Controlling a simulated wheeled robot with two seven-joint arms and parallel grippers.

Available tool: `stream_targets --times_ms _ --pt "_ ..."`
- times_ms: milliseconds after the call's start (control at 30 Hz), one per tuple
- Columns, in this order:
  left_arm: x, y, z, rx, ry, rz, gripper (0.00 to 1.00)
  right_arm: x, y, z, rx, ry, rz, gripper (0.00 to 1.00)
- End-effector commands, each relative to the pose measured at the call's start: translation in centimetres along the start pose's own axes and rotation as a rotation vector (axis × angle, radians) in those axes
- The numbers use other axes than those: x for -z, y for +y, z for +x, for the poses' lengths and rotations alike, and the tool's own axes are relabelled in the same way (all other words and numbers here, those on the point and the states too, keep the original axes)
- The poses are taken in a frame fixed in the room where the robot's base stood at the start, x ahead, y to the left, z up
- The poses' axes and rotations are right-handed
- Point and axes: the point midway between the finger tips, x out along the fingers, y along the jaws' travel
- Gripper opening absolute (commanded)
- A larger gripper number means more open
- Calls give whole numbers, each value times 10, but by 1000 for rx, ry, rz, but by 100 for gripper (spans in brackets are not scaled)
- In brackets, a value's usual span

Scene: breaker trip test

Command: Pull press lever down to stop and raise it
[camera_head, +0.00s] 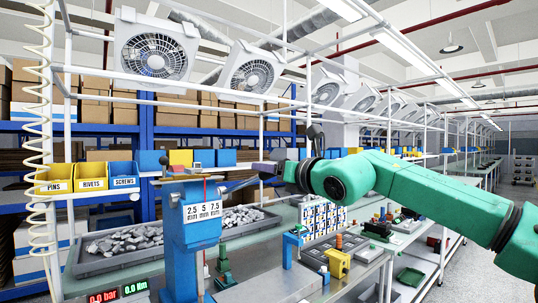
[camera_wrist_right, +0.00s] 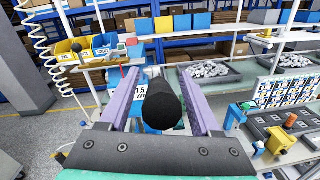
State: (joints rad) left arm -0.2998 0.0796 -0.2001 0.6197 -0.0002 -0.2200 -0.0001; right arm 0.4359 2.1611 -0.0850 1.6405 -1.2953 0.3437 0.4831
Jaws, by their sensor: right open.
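The blue press (camera_head: 202,215) stands at the front left of the bench, with a white scale plate (camera_head: 203,210) marked 2.5, 5 and 7.5 mm. A dark lever (camera_head: 240,185) reaches from its head toward my right gripper (camera_head: 264,170). In the right wrist view, the lever's black handle (camera_wrist_right: 162,103) shows nearly end-on between the two purple finger pads of my right gripper (camera_wrist_right: 165,95). The press is partly hidden behind the handle there. My left gripper is out of view.
A grey tray of metal parts (camera_head: 90,262) lies behind the press, and yellow and blue bins (camera_head: 90,177) hang at the left. A fixture with a yellow block (camera_head: 339,262) stands right of the press. Red and green displays (camera_head: 118,295) sit at the front left.

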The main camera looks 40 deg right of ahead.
Motion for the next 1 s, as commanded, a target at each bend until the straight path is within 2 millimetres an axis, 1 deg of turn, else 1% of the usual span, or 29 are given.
stream_targets --times_ms 33,100,333,367,400,467,500,1000 --pt "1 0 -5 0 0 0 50 -2 0 4 0 2 -1 64" --pt "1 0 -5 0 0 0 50 0 0 8 -1 1 -1 64" --pt "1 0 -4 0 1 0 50 1 0 8 -2 -1 0 64" --pt "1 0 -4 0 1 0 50 1 0 8 -2 -1 0 53" --pt "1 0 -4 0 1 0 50 1 0 8 -2 -1 0 38" --pt "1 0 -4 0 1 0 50 1 0 8 -2 -1 0 15" --pt "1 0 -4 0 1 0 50 1 0 8 -2 -1 0 0" --pt "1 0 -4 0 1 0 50 1 0 8 -2 0 1 0"
